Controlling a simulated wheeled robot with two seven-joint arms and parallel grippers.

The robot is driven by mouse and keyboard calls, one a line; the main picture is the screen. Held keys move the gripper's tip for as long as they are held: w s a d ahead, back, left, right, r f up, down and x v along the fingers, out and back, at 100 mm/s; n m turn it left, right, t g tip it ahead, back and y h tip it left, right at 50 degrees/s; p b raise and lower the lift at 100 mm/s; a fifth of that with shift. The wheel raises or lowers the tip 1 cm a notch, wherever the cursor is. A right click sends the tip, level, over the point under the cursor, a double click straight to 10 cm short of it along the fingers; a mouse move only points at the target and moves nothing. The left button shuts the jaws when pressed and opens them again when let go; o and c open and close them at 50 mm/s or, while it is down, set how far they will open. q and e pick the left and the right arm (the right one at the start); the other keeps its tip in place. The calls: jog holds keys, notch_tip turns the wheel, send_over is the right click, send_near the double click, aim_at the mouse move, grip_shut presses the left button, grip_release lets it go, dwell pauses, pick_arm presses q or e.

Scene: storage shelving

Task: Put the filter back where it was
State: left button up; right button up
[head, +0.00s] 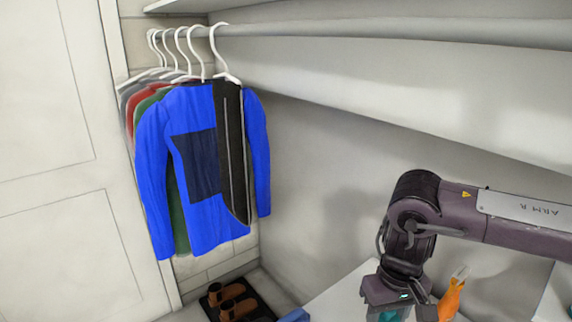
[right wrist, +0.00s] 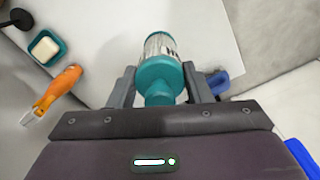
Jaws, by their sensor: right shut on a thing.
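The filter (right wrist: 158,70) is a teal-capped cylinder with a silvery, ribbed body. In the right wrist view it sits between the two fingers of my right gripper (right wrist: 160,86), which is shut on it. In the head view my right gripper (head: 395,314) is at the bottom edge, partly cut off, with a bit of teal showing there. A white surface (right wrist: 210,35) lies beyond the filter; I cannot tell whether they touch. My left gripper is in neither view.
An orange-handled tool (right wrist: 62,88) and a teal dish with a white block (right wrist: 46,47) lie left of the gripper. A blue object (right wrist: 218,82) is at its right. Clothes on hangers (head: 205,160) hang from a rail (head: 400,32). Shoes (head: 232,304) stand below.

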jog(key=shift+d+m, duration=0.15)
jog(key=shift+m, duration=0.95)
jog(key=shift+s+r+n, duration=0.1)
jog(key=shift+s+n, duration=0.2)
jog(key=shift+n, duration=0.1)
jog(key=s+f+n+b, duration=0.3)
jog(key=f+b, duration=0.3)
jog(key=f, duration=1.3)
jog(key=shift+s+n, duration=0.2)
jog(key=shift+n, duration=0.2)
jog(key=o, duration=1.1)
jog(key=shift+f, duration=0.1)
jog(key=shift+c, duration=0.2)
